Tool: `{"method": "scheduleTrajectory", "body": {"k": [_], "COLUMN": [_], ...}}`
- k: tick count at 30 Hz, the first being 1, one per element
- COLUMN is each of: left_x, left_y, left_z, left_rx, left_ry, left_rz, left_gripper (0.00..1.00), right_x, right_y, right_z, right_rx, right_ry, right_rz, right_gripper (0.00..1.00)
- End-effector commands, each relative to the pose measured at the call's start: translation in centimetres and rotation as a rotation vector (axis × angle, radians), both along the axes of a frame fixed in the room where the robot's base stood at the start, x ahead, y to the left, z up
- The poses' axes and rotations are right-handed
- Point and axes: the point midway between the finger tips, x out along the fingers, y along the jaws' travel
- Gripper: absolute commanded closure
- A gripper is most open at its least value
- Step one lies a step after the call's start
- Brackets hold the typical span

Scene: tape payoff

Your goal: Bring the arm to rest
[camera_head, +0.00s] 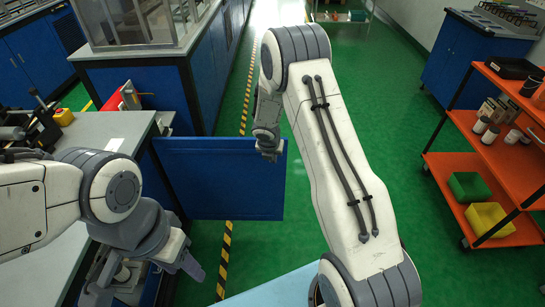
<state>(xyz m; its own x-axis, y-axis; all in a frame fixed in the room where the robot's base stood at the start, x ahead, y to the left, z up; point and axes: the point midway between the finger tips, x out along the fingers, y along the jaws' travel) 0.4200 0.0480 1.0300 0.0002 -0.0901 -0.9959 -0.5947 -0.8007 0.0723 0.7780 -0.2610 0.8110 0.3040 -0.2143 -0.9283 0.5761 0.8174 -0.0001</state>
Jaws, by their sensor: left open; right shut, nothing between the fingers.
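My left arm comes in from the left over the grey worktop. Its gripper (145,280) points down at the lower left, with the fingers spread apart. Something white and dark shows between the fingers; I cannot tell what it is or whether it lies below them. My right arm rises from the bottom, reaches forward and bends down at its far elbow. Its gripper (269,157) hangs in the middle of the view, small and shut, with nothing seen in it. In the picture it overlaps the top right corner of a blue panel (225,180).
The blue panel juts out from the grey worktop (100,128) at left. A blue cabinet (205,75) stands behind. An orange shelf cart (470,155) with green and yellow bins stands at right. Green floor (420,255) is free between the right arm and the cart.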

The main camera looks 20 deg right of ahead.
Motion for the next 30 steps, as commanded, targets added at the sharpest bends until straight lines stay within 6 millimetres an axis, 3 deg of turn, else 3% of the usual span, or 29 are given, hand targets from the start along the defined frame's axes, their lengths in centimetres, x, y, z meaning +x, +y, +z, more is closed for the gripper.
{"method": "scheduleTrajectory", "body": {"k": [8,11,14,17,21,27,30], "left_x": [0.0,0.0,0.0,0.0,0.0,0.0,0.0], "left_y": [0.0,0.0,0.0,0.0,0.0,0.0,0.0], "left_z": [0.1,0.1,0.1,0.1,0.1,0.1,0.1], "left_rx": [0.0,0.0,0.0,0.0,0.0,0.0,0.0], "left_ry": [0.0,0.0,0.0,0.0,0.0,0.0,0.0], "left_rz": [0.0,0.0,0.0,0.0,0.0,0.0,0.0], "left_gripper": [0.5,0.5,0.5,0.5,0.5,0.5,0.5], "right_x": [-0.3,-0.6,-2.0,-5.2,-11.9,-23.7,-29.0], "right_y": [0.5,1.9,4.9,8.9,13.9,19.0,20.3], "right_z": [0.9,2.8,6.5,10.9,15.8,20.2,21.2], "right_rx": [0.003,0.024,0.078,0.168,0.307,0.471,0.505], "right_ry": [-0.003,-0.027,-0.071,-0.116,-0.14,-0.074,-0.014], "right_rz": [-0.007,-0.083,-0.258,-0.507,-0.879,-1.385,-1.591], "right_gripper": [1.0,1.0,1.0,1.0,1.0,1.0,1.0]}}
